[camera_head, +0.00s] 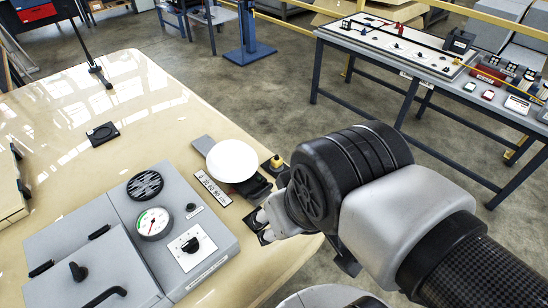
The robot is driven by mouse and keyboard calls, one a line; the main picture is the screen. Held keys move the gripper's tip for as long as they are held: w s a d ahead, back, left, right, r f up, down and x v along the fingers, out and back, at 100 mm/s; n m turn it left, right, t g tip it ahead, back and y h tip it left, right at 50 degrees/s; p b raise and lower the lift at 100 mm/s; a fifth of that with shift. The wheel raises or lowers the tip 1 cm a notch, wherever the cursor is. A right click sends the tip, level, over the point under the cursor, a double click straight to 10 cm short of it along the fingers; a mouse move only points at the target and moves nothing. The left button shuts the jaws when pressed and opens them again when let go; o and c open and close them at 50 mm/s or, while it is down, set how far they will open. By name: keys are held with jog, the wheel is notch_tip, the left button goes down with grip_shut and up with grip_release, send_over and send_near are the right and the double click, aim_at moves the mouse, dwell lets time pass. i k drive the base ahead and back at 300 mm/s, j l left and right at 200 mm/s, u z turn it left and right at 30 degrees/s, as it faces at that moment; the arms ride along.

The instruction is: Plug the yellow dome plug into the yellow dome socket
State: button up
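A small yellow piece with a dark top (276,162) stands near the table's right edge, just right of the white disc. I cannot tell whether it is the yellow dome plug or its socket, and no second yellow dome piece can be made out. My gripper is mostly hidden behind my own wrist; only grey parts near its end (264,222) show, close to a dark square piece (254,220) at the table edge. I cannot see its fingertips or whether it holds anything.
A grey panel box with a gauge (154,223) fills the table's near left. A white disc (231,160) and a labelled strip (212,188) lie beside it. Another workbench (400,60) stands behind.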

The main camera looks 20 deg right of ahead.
aim_at(276, 162)
jog(key=z, duration=0.7)
jog(key=l+u, duration=0.15)
jog(key=u, duration=0.3)
jog(key=i+l+u, duration=0.1)
jog(key=u, duration=0.4)
jog(key=l+u, duration=0.3)
jog(key=u, duration=0.15)
jog(key=l+u, duration=0.1)
jog(key=l, duration=0.3)
jog(key=k+l+u, duration=0.15)
jog(key=l, duration=0.3)
jog(key=k+l+u, duration=0.1)
jog(key=l, duration=0.3)
jog(key=k+l+u, duration=0.15)
jog(key=l, duration=0.25)
jog(key=i, duration=0.55)
